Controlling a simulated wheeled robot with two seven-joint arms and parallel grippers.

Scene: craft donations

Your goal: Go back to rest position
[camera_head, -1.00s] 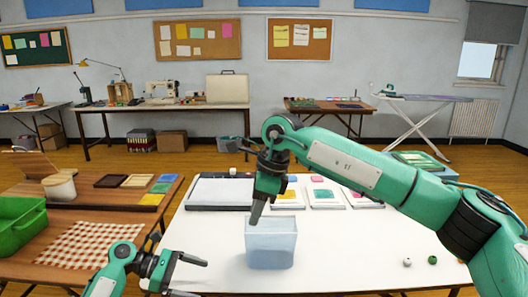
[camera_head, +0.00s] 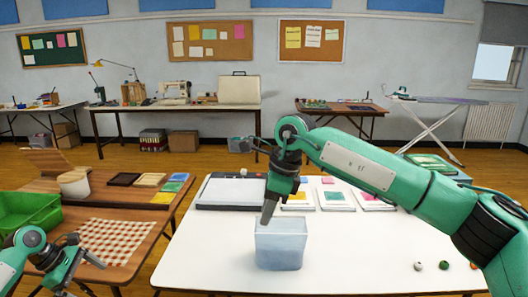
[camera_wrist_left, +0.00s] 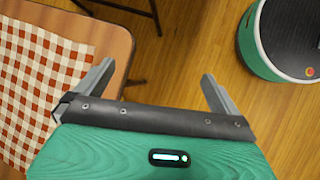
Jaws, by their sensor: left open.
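My right gripper (camera_head: 267,210) points down at the translucent pale-blue bin (camera_head: 280,248) on the white table (camera_head: 222,240). Its fingertips are at the bin's rim in the picture; I cannot tell whether they touch it or how far apart they are. My left gripper (camera_head: 72,270) is low at the left, near the wooden table. In the left wrist view its two fingers (camera_wrist_left: 157,84) are spread wide with nothing between them. The floor and the wooden table's edge lie below it. What the bin holds is hidden.
The wooden table (camera_head: 90,272) carries a red checked cloth (camera_head: 113,240) and a green crate (camera_head: 28,212). A flat grey-topped device (camera_head: 230,192) and coloured cards (camera_head: 333,198) lie along the white table's back. Small balls (camera_head: 444,265) lie at its right.

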